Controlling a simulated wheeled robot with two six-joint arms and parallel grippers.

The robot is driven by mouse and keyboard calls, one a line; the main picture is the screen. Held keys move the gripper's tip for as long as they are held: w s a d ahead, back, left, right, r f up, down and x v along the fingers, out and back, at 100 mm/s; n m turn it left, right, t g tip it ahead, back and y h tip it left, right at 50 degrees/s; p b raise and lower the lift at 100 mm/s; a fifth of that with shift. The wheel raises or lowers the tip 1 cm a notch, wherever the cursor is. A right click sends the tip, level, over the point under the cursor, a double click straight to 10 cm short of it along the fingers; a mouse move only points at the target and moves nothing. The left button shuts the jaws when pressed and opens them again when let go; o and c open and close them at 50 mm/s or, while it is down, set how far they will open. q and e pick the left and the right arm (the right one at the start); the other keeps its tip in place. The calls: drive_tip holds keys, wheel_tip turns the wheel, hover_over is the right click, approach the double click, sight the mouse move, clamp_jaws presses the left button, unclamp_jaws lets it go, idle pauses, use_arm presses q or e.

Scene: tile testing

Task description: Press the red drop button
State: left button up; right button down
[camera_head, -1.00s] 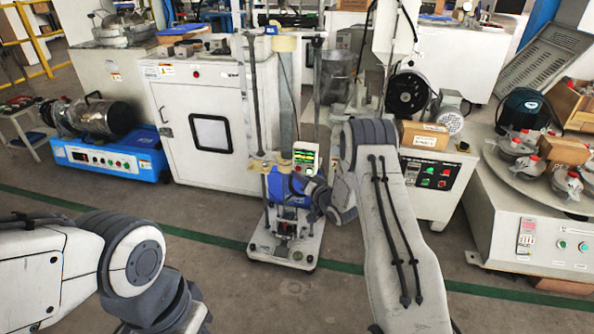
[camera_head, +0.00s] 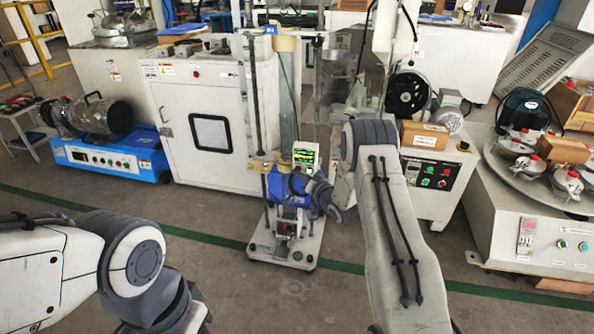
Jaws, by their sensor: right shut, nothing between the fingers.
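A drop-test stand (camera_head: 262,243) with tall posts stands on the floor in the middle of the view. A small control box (camera_head: 306,154) with a lit green display is on it. The red drop button is too small to tell apart for sure. My right arm reaches in from the lower right, and its dark wrist ends at the stand just below the control box. My right gripper (camera_head: 296,201) is shut and empty there, beside blue parts; its fingertips are hard to make out, and contact cannot be told. My left arm shows at lower left, its gripper out of view.
A white cabinet (camera_head: 178,100) stands behind the stand. A blue-based motor unit (camera_head: 110,160) is at the left. A white machine with red and green buttons (camera_head: 430,178) is behind my right arm. A round-table machine (camera_head: 500,225) is at the right. The floor in front is clear.

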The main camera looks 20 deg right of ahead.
drive_tip(key=shift+w+d, duration=0.25)
drive_tip(key=shift+w, duration=0.15)
idle(0.7)
idle(0.3)
drive_tip(key=shift+s+a+p, duration=0.3)
drive_tip(key=shift+s+a, duration=0.2)
drive_tip(key=shift+s, duration=0.25)
drive_tip(key=s+a, duration=0.1)
drive_tip(key=s+a+p, duration=0.1)
drive_tip(key=s+p, duration=0.1)
drive_tip(key=s, duration=0.1)
drive_tip(key=shift+s+a, duration=0.1)
drive_tip(key=shift+a, duration=0.3)
idle(0.5)
